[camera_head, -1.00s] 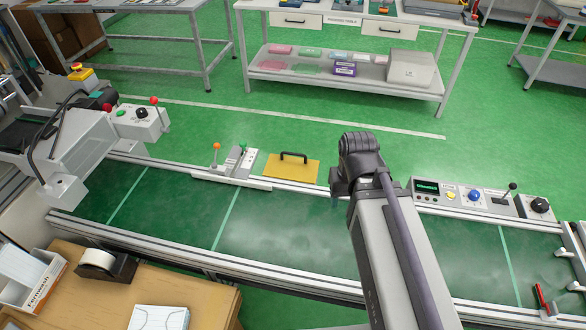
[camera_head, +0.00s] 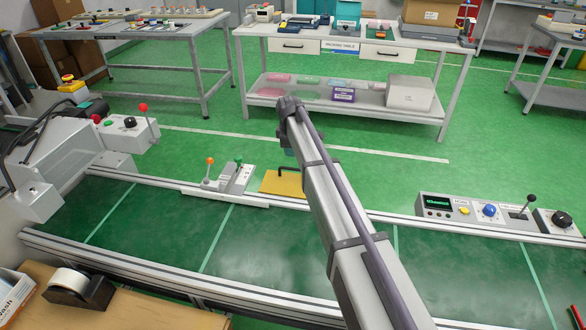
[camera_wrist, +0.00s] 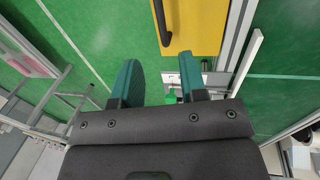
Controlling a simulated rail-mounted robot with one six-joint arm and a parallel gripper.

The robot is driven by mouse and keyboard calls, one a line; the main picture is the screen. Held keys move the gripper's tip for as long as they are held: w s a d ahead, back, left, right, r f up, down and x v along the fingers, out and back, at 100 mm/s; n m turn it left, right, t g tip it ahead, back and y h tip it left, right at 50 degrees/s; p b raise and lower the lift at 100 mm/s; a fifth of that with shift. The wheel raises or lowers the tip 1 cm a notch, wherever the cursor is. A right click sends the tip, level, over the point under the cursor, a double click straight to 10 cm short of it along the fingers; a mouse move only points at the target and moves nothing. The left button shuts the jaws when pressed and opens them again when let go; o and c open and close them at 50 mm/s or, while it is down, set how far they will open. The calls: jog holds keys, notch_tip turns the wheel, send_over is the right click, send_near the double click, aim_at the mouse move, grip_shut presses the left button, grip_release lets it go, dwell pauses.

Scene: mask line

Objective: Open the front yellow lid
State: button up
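The yellow lid (camera_head: 279,182) lies flat and shut-looking at the far rail of the green conveyor. It has a black bar handle (camera_head: 285,169). My arm hides the lid's right part in the head view. In the wrist view the lid (camera_wrist: 198,30) is at the top, with its handle (camera_wrist: 160,18) along its left edge. My gripper (camera_wrist: 159,77) has two teal fingers spread apart with nothing between them. The fingertips are apart from the handle in the picture. In the head view only a bit of the gripper (camera_head: 290,150) shows, above the lid.
Left of the lid, a lever panel (camera_head: 230,178) with an orange-knobbed lever stands on the rail. To the right is a control box (camera_head: 480,211) with a display and knobs. A packing table (camera_head: 347,52) stands behind. Green floor between is clear.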

aim_at(293, 169)
jog(key=f+b, duration=0.3)
jog(key=w+f+b, duration=0.1)
jog(key=f+b, duration=0.2)
jog(key=f, duration=0.1)
jog(key=w+f+b, duration=0.1)
jog(key=f+b, duration=0.2)
jog(key=b, duration=0.1)
jog(key=shift+d+f, duration=0.25)
jog(key=shift+f, duration=0.05)
jog(key=shift+r, duration=0.15)
jog(key=shift+s, duration=0.1)
grip_shut()
